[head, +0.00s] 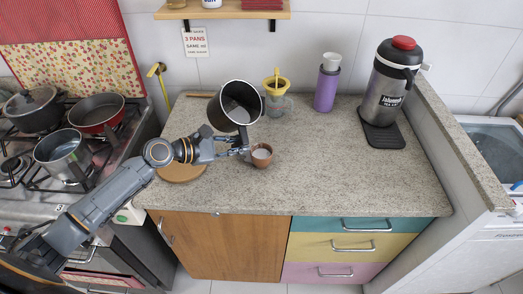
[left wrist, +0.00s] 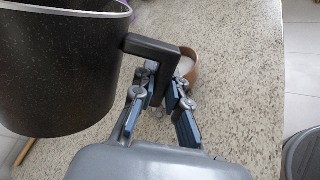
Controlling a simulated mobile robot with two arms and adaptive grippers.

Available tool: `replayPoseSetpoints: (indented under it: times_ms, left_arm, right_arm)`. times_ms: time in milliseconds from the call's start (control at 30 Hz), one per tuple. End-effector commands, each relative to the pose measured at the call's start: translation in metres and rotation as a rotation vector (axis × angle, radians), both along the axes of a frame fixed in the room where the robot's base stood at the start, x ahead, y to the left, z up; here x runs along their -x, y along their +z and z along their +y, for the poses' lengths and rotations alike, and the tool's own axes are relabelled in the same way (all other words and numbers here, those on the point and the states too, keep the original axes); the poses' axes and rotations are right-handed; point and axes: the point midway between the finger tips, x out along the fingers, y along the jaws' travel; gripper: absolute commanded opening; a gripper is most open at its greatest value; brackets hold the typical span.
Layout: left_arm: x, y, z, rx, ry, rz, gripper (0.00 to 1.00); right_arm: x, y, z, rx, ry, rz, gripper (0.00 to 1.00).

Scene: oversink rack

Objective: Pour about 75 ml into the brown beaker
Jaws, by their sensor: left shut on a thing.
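A black pot (head: 230,104) with a light inside is held above the counter and tilted, its opening partly facing the head camera. My left gripper (head: 241,145) is shut on the pot's black handle (left wrist: 158,56); the pot wall (left wrist: 60,70) fills the left of the left wrist view. The brown beaker (head: 262,158) stands upright on the counter, just right of and below the pot, with something whitish inside. In the left wrist view the beaker (left wrist: 193,67) is partly hidden behind the handle. I cannot tell whether any liquid is flowing. My right gripper is not in view.
A purple bottle (head: 326,88) and a large steel flask (head: 388,90) on a dark mat are further right. A round wooden board (head: 181,172) lies under my arm. The front right counter is clear.

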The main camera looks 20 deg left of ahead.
Motion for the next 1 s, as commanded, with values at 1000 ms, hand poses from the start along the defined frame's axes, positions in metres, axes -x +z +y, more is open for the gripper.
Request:
replayPoseSetpoints:
  times_ms: [1000]
  left_arm:
    - [-0.007, -0.022, 0.018, 0.688, -0.006, 0.243, 0.0]
  right_arm:
    - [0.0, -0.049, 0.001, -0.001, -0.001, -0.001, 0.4]
